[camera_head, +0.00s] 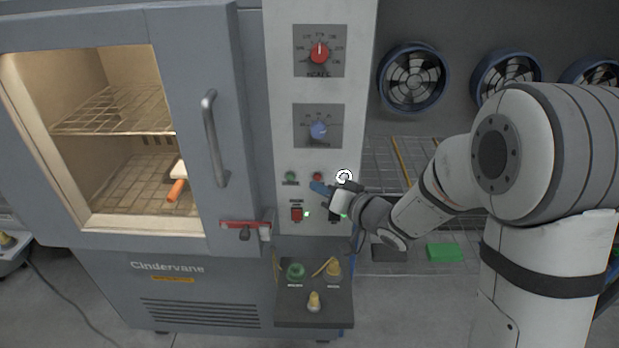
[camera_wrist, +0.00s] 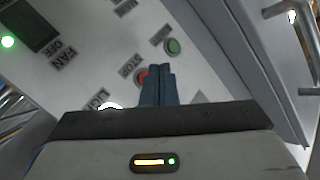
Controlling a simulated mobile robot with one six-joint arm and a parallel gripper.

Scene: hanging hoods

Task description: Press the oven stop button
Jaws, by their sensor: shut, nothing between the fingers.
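The stop button is a small round red button (camera_head: 317,176) on the oven's pale control panel (camera_head: 283,110). In the wrist view the red button (camera_wrist: 141,76) sits beside its STOP label, partly hidden behind my fingers. My gripper (camera_head: 319,188) has its blue fingers together and is empty. In the head view its tips are just below the red button. In the wrist view the shut fingertips (camera_wrist: 160,68) overlap the button's right edge. I cannot tell whether they touch it or the panel.
A green button (camera_head: 291,176) is left of the red one and a lit white button (camera_head: 343,176) right. A red switch (camera_head: 297,214) is below. The oven door has a vertical handle (camera_head: 214,140). A ledge with knobs (camera_head: 313,320) juts out below the panel.

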